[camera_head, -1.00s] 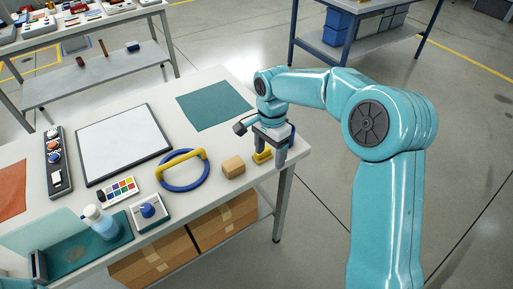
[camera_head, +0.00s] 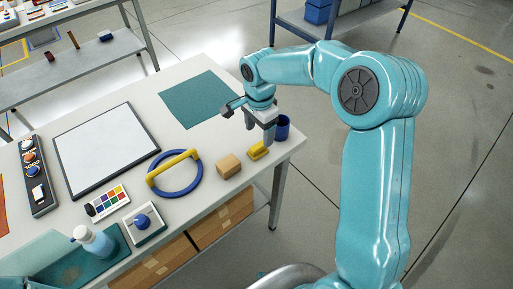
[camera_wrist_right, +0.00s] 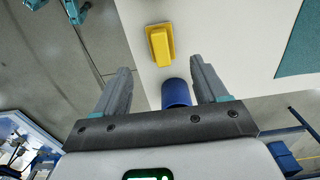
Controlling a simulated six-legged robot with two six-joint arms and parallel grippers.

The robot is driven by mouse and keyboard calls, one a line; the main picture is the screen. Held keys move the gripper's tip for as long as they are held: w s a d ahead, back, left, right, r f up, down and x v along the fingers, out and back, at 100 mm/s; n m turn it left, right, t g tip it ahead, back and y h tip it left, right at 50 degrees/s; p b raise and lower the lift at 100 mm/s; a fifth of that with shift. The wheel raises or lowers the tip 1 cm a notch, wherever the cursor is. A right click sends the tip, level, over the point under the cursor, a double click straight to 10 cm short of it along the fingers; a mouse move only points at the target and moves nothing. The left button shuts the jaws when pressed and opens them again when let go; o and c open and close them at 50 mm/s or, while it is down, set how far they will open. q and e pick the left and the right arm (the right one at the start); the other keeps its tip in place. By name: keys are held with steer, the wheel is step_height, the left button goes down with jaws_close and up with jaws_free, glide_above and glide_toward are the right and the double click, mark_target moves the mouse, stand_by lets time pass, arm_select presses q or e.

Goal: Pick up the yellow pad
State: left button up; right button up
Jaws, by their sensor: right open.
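The yellow pad (camera_head: 258,151) lies on the white table near its right corner. It also shows in the right wrist view (camera_wrist_right: 160,46), a small yellow block on a wider yellow base, ahead of the fingertips. My right gripper (camera_head: 262,132) is above the table, just over and behind the pad in the head view. In the right wrist view its two fingers (camera_wrist_right: 160,72) are wide apart with nothing between their tips. A dark blue cup (camera_wrist_right: 176,93) shows between the fingers, farther back. My left gripper is not in view.
The blue cup (camera_head: 282,127) stands close to the pad at the table's right edge. A tan wooden block (camera_head: 229,166) and a blue ring with a yellow handle (camera_head: 176,188) are to the left. A teal mat (camera_head: 203,97) lies behind.

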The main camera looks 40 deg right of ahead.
mark_target(258, 145)
step_height(258, 145, down, 2)
steer(key=shift+s+d, duration=0.15)
steer(key=shift+w+a+f+p, duration=0.15)
steer(key=shift+f+p, duration=0.2)
steer(key=shift+f, duration=1.05)
steer(key=shift+w+a+f+p, duration=0.1)
steer(key=shift+f+p, duration=0.2)
steer(key=shift+f, duration=1.05)
steer(key=c, duration=1.1)
